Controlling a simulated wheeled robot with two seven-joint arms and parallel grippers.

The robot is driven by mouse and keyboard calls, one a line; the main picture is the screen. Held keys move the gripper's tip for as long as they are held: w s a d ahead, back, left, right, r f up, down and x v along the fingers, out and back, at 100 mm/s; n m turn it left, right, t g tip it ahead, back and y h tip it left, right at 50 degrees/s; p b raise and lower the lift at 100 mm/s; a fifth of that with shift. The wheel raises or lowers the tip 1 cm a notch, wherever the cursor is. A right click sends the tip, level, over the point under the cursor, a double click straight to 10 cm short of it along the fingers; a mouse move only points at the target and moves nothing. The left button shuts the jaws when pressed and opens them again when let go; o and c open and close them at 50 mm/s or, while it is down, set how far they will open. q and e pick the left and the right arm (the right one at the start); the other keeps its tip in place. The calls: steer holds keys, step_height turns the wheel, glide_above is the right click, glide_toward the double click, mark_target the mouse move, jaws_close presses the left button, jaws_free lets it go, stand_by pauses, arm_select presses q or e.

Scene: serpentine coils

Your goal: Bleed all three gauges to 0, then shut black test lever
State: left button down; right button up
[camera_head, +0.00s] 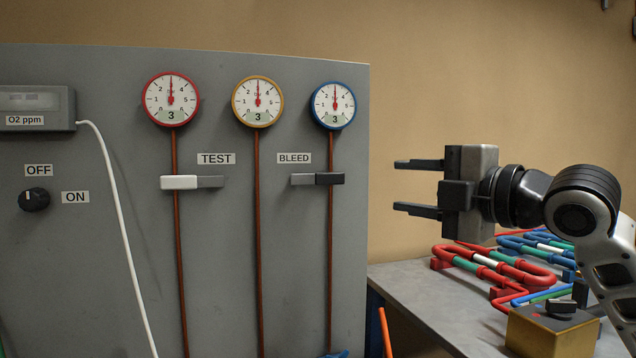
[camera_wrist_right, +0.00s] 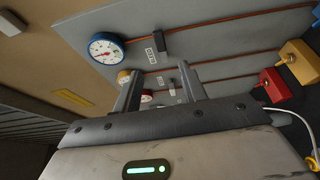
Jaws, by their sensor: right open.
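Three round gauges hang on the grey panel: red-rimmed (camera_head: 171,99), yellow-rimmed (camera_head: 257,101) and blue-rimmed (camera_head: 333,105). Each needle points straight up and each small window reads 3. The blue gauge also shows in the right wrist view (camera_wrist_right: 105,47). A black lever (camera_head: 330,178) lies level near the BLEED label (camera_head: 294,158). A white lever (camera_head: 179,182) lies level near the TEST label (camera_head: 216,159), so the black one is not the one by TEST. My right gripper (camera_head: 398,186) is open and empty, right of the panel, fingers pointing left. My left gripper is out of view.
Copper pipes run down from the gauges. A dial (camera_head: 34,198) sits between OFF and ON, below an O2 ppm box (camera_head: 37,108) with a white cable. Red and blue coils (camera_head: 500,265) and a yellow block (camera_head: 552,333) lie on the bench (camera_head: 425,300) at right.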

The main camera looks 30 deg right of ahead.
steer(key=p, duration=0.3)
glide_toward(333, 179)
steer(key=w+p, duration=0.1)
steer(key=w, duration=0.1)
steer(key=w+p, duration=0.1)
steer(key=w, duration=0.2)
steer(key=w+a+p, duration=0.1)
steer(key=w+p, duration=0.1)
steer(key=shift+w+r, duration=0.2)
steer(key=shift+w, duration=0.2)
steer(key=shift+w+a, duration=0.15)
steer(key=shift+w, duration=0.2)
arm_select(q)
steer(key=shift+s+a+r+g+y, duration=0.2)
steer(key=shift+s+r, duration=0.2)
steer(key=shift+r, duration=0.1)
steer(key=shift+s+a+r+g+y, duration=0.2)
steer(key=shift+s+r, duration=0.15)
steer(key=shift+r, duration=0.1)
arm_select(e)
steer(key=shift+w+f, duration=0.15)
steer(key=shift+w, duration=0.1)
steer(key=c, duration=0.8)
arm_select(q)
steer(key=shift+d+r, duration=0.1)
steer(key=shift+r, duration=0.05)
arm_select(e)
jaws_close()
